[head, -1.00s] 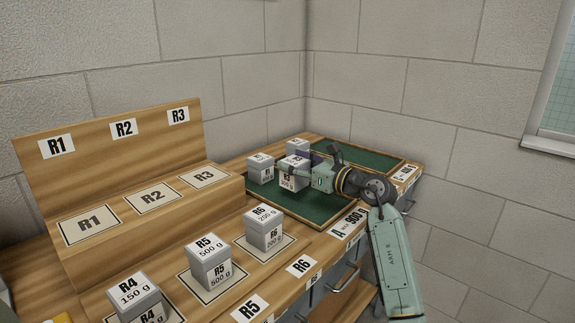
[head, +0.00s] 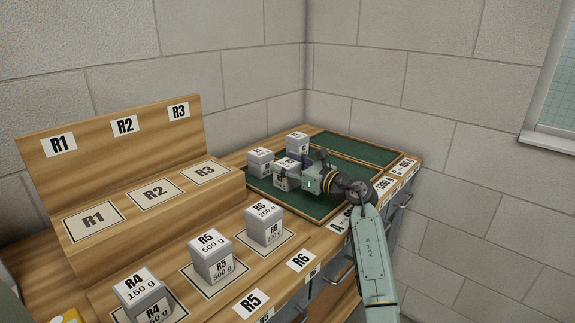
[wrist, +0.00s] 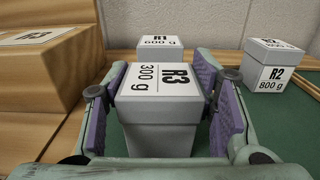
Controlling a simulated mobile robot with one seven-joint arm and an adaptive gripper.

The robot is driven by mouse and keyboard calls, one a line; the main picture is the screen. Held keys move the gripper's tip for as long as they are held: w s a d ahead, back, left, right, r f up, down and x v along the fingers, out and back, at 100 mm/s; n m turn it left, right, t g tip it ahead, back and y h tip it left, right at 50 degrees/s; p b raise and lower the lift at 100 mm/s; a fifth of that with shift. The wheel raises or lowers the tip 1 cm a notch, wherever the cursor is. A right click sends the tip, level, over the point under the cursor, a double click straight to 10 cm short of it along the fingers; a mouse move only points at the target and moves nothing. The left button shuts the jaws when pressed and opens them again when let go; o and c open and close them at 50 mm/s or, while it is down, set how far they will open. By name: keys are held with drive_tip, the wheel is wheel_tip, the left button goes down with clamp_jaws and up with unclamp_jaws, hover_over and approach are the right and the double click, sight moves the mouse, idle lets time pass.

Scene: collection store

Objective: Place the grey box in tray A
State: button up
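The grey box labelled R3, 300 g (head: 286,182), stands upright on the green lining of the front tray, tray A (head: 318,208), whose A label is partly covered by my arm. My gripper (head: 300,174) is at this box from the right. In the wrist view, the R3 box (wrist: 160,138) is between the two purple finger pads (wrist: 162,100). Narrow gaps show beside the box, so the fingers look open around it. The box's base is low in the view, at the green surface; exact contact is hard to see.
Grey boxes R1 (head: 260,163) and R2 (head: 298,143) stand near the R3 box. Boxes R4 (head: 140,296), R5 (head: 210,260) and R6 (head: 263,226) stand on front pads. The wooden step (head: 150,224) has empty R1 to R3 pads. A second green tray (head: 360,150) is bare.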

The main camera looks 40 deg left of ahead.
drive_tip(key=o, duration=0.5)
drive_tip(key=shift+c, duration=0.2)
